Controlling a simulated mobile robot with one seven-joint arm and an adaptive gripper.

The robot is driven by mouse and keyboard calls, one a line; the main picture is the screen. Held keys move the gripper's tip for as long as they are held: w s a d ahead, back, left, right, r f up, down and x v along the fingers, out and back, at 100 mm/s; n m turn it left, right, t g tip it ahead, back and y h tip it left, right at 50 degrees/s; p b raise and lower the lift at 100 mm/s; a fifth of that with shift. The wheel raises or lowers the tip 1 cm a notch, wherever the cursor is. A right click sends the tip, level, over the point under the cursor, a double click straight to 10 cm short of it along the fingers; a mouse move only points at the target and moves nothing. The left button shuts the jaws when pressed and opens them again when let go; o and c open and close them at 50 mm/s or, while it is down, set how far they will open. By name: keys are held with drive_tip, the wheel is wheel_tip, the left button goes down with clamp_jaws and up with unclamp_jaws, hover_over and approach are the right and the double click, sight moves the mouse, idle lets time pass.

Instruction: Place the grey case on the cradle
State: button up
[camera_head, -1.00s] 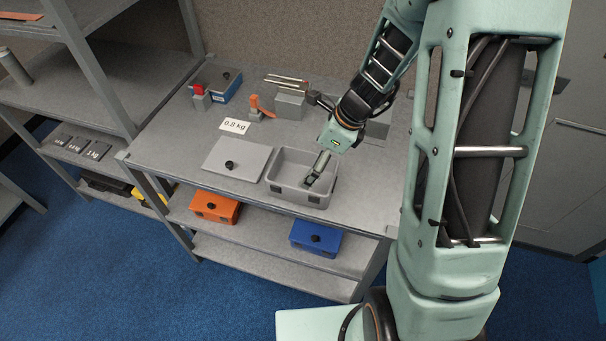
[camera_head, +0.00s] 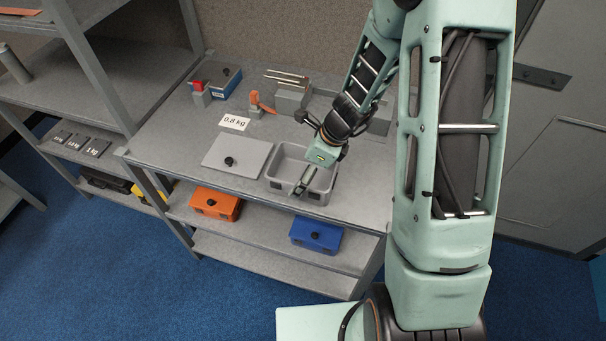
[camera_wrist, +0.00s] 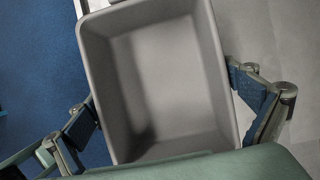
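The grey case (camera_head: 325,183) is an open, empty grey box near the table's front edge. It fills the middle of the wrist view (camera_wrist: 165,85). My gripper (camera_head: 301,186) is over the case in the head view. In the wrist view its two fingers stand spread, one beside each side wall of the case; I cannot tell whether they touch it. A flat grey lid (camera_head: 250,160) with a black knob lies left of the case. A grey block with metal rods (camera_head: 291,98) stands at the back; I cannot tell whether it is the cradle.
A "0.8 kg" card (camera_head: 234,123), an orange-handled lever (camera_head: 260,101), a red-topped block (camera_head: 199,93) and a blue box (camera_head: 228,87) stand behind. Orange (camera_head: 214,204) and blue (camera_head: 316,236) cases sit on the shelf below. Several weight plates (camera_head: 77,145) lie left.

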drive_tip(key=c, duration=1.2)
drive_tip(key=shift+r, duration=0.1)
drive_tip(key=shift+c, duration=0.2)
